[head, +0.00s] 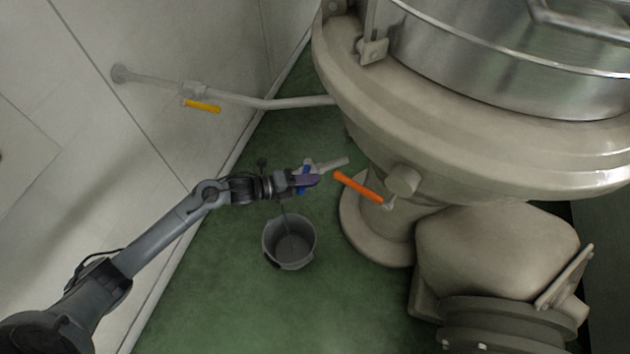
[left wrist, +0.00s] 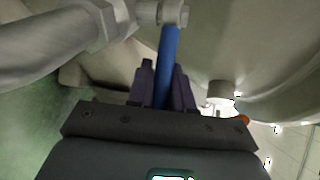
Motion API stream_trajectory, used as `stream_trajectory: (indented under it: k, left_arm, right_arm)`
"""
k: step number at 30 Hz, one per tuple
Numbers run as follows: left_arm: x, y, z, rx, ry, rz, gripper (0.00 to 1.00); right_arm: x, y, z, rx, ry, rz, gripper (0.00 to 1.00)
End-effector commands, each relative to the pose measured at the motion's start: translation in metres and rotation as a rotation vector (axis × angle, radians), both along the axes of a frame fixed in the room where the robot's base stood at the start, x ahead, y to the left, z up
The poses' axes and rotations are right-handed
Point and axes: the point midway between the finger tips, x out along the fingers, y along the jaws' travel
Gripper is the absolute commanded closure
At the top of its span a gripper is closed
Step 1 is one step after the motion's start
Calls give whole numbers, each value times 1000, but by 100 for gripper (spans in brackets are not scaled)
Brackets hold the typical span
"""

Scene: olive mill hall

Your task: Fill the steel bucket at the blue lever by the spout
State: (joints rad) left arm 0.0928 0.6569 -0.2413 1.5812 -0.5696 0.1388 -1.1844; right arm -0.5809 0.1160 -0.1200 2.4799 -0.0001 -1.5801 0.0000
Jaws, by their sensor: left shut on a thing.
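The blue lever (head: 304,180) sits at a small pale valve with a spout (head: 334,164) beside the machine's pedestal. My left gripper (head: 308,181) is at the lever and covers most of it in the head view. In the left wrist view the blue lever (left wrist: 168,62) runs down from the valve fitting (left wrist: 160,13) between the two purple fingers of my left gripper (left wrist: 163,85), which is shut on it. The steel bucket (head: 291,239) stands upright on the floor, below and left of the spout. Its inside looks dark grey; I cannot tell whether it holds liquid. My right gripper is not seen.
An orange lever (head: 358,187) is on the machine's pedestal, right of the spout. A yellow lever (head: 202,106) is on the wall pipe (head: 270,102). The large machine (head: 480,130) fills the right side. Green floor (head: 270,310) around the bucket is clear.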

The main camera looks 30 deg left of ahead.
Motion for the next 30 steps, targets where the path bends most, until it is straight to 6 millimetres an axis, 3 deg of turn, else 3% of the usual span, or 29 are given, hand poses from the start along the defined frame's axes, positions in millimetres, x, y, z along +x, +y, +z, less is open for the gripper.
stream_trajectory:
  k: [12,13,17,30]
  left_arm:
    - [-1,1,-1,2,1,-7,100]
    - [-1,1,-1,2,1,-7,76]
    - [-1,1,-1,1,1,-7,59]
    - [-8,8,3,2,0,-6,59]
  right_arm:
    - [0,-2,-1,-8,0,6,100]
    - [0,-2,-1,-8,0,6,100]
    - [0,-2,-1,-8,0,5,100]
    - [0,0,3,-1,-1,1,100]
